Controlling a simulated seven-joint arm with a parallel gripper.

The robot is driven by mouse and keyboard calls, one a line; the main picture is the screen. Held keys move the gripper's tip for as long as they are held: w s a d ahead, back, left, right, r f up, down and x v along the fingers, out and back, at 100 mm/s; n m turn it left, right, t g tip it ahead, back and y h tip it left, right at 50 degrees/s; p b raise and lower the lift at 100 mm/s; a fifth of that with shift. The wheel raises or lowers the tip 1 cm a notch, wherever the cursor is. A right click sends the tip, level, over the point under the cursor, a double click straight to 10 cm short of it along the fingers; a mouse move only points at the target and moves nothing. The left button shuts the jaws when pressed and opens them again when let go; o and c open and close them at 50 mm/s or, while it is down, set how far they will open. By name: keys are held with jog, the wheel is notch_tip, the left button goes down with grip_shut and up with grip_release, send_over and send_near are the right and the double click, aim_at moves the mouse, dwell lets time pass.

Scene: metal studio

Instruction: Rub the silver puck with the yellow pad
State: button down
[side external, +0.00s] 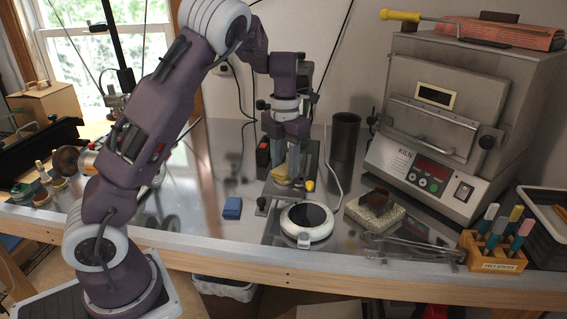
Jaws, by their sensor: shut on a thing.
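My gripper (288,178) points down over the metal work surface, near the middle of the side external view. Its fingers are shut on the yellow pad (280,174), which shows as a small yellowish shape at the fingertips. The pad is low, over a grey metal fixture (286,192). I cannot make out the silver puck; it may be hidden by the pad, fingers or fixture. Whether the pad touches anything below it is too small to tell.
A white round device with a dark top (307,222) stands just in front of the fixture. A blue block (232,208) lies left. A dark cylinder (344,137), kiln (437,120), tongs (415,243) and wooden stick holder (490,252) are to the right.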

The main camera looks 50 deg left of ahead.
jog(key=shift+d, duration=0.4)
jog(key=shift+s+a, duration=0.1)
jog(key=shift+a, duration=0.75)
jog(key=shift+d, duration=0.85)
jog(key=shift+a, duration=0.9)
jog(key=shift+d, duration=0.9)
jog(key=shift+a, duration=0.9)
jog(key=shift+d, duration=0.9)
notch_tip(320, 180, up, 9)
